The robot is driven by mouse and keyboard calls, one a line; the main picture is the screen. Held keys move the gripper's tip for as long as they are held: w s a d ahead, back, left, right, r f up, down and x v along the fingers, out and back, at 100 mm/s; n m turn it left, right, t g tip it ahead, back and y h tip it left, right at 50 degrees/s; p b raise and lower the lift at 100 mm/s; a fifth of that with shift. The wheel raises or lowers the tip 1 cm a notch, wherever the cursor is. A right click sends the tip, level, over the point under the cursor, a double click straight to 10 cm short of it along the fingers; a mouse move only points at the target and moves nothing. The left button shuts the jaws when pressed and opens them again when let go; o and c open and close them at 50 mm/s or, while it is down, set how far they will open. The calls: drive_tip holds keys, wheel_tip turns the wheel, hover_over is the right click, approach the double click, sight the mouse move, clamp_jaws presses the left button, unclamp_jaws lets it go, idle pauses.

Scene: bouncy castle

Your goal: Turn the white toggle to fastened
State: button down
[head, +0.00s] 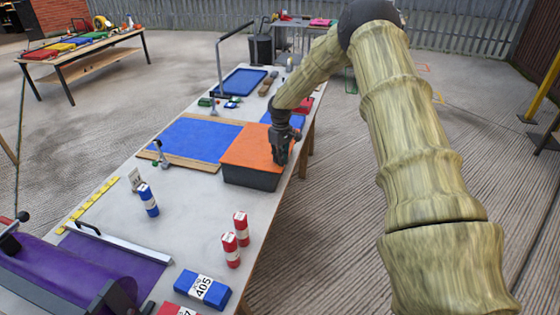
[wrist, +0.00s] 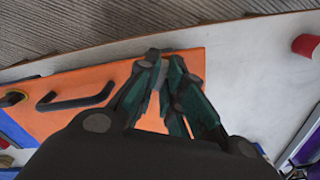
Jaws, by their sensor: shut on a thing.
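My gripper (head: 279,156) is at the right part of the orange lid (head: 245,147) of a black box (head: 250,177). In the wrist view its fingers (wrist: 165,60) come together at the edge of the orange lid (wrist: 120,75). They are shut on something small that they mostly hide. I cannot make out the white toggle clearly in either view, nor whether it stands at fastened.
A black handle (wrist: 78,98) rises from the orange surface. A blue panel (head: 195,138) lies left of the box. A blue-and-white can (head: 148,200) and red-and-white cans (head: 241,228) stand nearer on the table (head: 185,230). A blue tray (head: 240,82) lies behind.

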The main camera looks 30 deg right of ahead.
drive_tip(key=n+b, duration=0.1)
drive_tip(key=n, duration=0.4)
drive_tip(key=shift+d, duration=0.1)
drive_tip(key=shift+n, duration=0.3)
idle(0.4)
drive_tip(key=c, duration=1.5)
unclamp_jaws()
drive_tip(key=shift+s+d, duration=0.1)
drive_tip(key=shift+c, duration=0.2)
drive_tip(key=shift+a, duration=0.2)
wheel_tip(320, 180, up, 12)
drive_tip(key=shift+d, duration=0.15)
